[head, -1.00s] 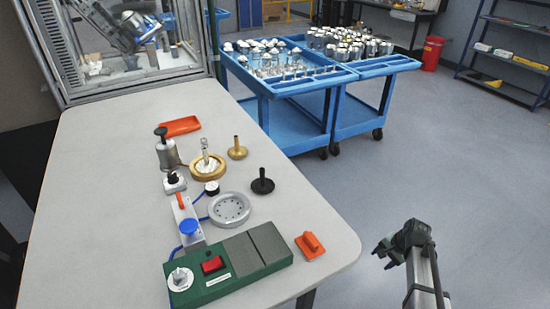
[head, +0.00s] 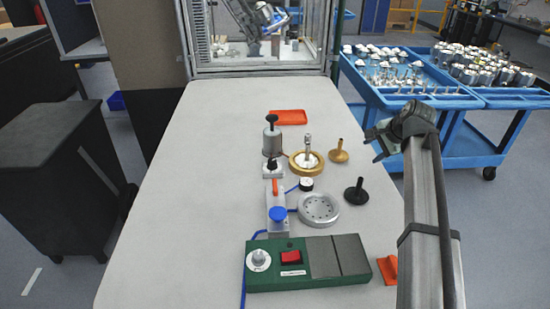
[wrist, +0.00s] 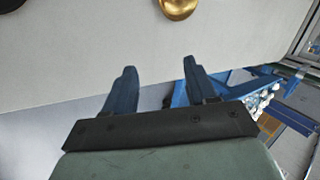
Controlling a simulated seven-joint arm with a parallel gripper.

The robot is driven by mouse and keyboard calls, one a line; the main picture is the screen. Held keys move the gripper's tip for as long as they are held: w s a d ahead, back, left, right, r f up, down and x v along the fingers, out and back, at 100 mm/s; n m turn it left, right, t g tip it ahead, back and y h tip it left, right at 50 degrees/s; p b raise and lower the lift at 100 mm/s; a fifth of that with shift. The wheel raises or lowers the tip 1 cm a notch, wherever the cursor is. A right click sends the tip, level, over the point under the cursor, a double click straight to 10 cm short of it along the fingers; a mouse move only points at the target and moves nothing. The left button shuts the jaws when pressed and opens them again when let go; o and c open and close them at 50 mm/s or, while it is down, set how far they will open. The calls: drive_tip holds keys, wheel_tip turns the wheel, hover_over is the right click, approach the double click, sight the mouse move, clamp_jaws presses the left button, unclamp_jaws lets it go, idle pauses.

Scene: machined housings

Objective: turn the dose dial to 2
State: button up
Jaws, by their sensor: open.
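The dose dial (head: 259,260) is a round silver-white knob on the left end of a green box (head: 308,283) near the front of the table. A red switch (head: 291,257) sits to its right on the same box. The dial's markings are too small to read. My gripper (head: 371,143) is in the air by the table's right edge, well behind and to the right of the dial. In the wrist view my gripper (wrist: 158,82) has its two fingers apart with nothing between them. The dial is not in the wrist view.
A silver perforated disc (head: 319,208), black tamper (head: 356,191), brass tamper (head: 339,152), brass ring base (head: 306,163), grey canister (head: 272,140) and blue knob (head: 278,214) stand behind the box. An orange piece (head: 388,269) lies right of it. The table's left side is clear.

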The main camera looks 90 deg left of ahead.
sight(272, 160)
drive_tip(key=s+r+h, duration=0.1)
drive_tip(key=s, duration=0.5)
drive_tip(key=s+a+r+t+h, duration=0.1)
drive_tip(key=s+r, duration=0.1)
drive_tip(key=s, duration=0.4)
drive_tip(key=s+a+r+t+h, duration=0.1)
drive_tip(key=s, duration=0.6)
drive_tip(key=shift+s+a+r, duration=0.1)
drive_tip(key=shift+a+r, duration=0.05)
drive_tip(key=shift+r, duration=0.15)
drive_tip(key=s+d+r+m+t+h, duration=0.1)
drive_tip(key=s+d+r+t, duration=0.15)
drive_tip(key=s, duration=0.65)
drive_tip(key=s+d+r+t+h, duration=0.15)
drive_tip(key=s+r, duration=0.25)
drive_tip(key=s, duration=0.4)
drive_tip(key=x, duration=0.9)
drive_tip(key=a+x, duration=0.1)
drive_tip(key=x, duration=0.3)
drive_tip(key=shift+f, duration=0.35)
drive_tip(key=c, duration=1.1)
